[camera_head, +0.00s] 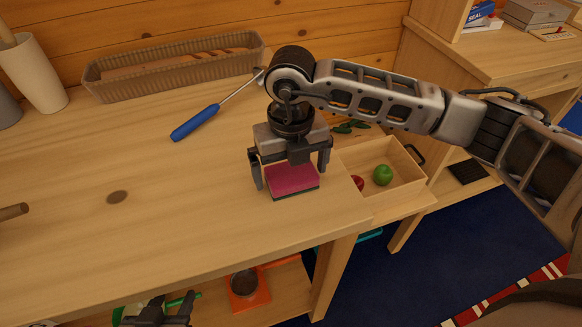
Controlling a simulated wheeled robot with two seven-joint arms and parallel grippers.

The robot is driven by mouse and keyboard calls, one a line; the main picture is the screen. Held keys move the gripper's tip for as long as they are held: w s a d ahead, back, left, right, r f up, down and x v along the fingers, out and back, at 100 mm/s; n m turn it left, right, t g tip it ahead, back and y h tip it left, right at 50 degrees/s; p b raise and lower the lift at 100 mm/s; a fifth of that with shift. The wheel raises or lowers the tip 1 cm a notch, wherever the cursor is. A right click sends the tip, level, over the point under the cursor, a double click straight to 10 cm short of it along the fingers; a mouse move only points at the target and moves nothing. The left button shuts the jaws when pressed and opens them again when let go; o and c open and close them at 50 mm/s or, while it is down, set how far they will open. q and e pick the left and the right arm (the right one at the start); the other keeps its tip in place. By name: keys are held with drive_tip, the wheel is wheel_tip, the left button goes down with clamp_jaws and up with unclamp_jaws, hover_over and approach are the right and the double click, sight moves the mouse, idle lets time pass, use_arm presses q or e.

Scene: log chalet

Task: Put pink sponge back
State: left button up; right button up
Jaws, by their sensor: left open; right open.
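The pink sponge (292,179), with a dark green underside, lies flat on the wooden table top near its right front edge. My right gripper (291,168) points down right over the sponge. It is open, with one finger to each side of the sponge; I cannot tell whether the fingers touch it. My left gripper (160,312) shows only partly at the bottom edge, low in front of the table and away from the sponge. It is open and its tips look empty.
A blue-handled screwdriver (195,122) and a long woven basket (130,78) lie behind. A wooden drawer box (405,181) at right holds a green fruit (383,175) and a red one (357,182). An orange item (249,289) sits below. The table's left middle is largely clear.

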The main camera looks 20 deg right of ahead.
sight(291, 171)
wheel_tip(291, 171, up, 12)
drive_tip(key=b, duration=0.1)
drive_tip(key=shift+f, duration=0.2)
idle(0.4)
